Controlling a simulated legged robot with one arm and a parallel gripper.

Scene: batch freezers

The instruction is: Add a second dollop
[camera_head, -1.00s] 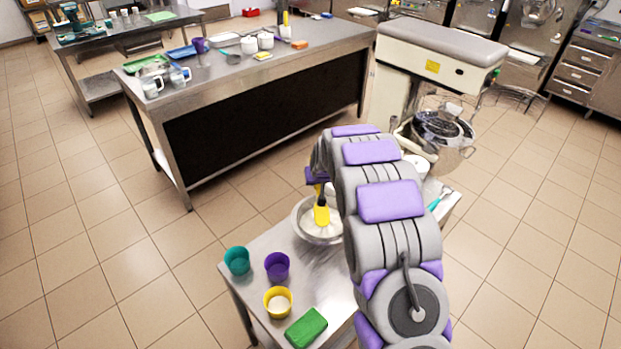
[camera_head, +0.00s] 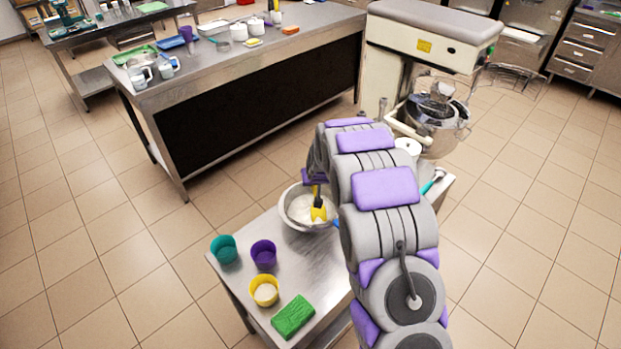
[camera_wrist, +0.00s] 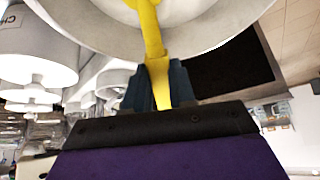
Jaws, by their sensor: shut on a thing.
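My gripper (camera_wrist: 160,88) is shut on the handle of a yellow spatula (camera_wrist: 150,32). In the head view the yellow spatula (camera_head: 318,212) is over or in a steel mixing bowl (camera_head: 291,218) holding white stuff. My arm hides part of the bowl's right side. The bowl's pale surface (camera_wrist: 215,30) fills the top of the wrist view. A yellow cup (camera_head: 263,300) with white content stands at the near left of the small steel table. A purple cup (camera_head: 263,255) and a teal cup (camera_head: 224,250) stand behind it and look empty.
A green block or sponge (camera_head: 293,317) lies near the table's front edge. A teal-handled tool (camera_head: 433,182) lies at the table's right, past my arm. A large mixer (camera_head: 430,40) stands behind, and a long steel counter (camera_head: 230,70) at the back left. The table's middle (camera_head: 305,265) is bare.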

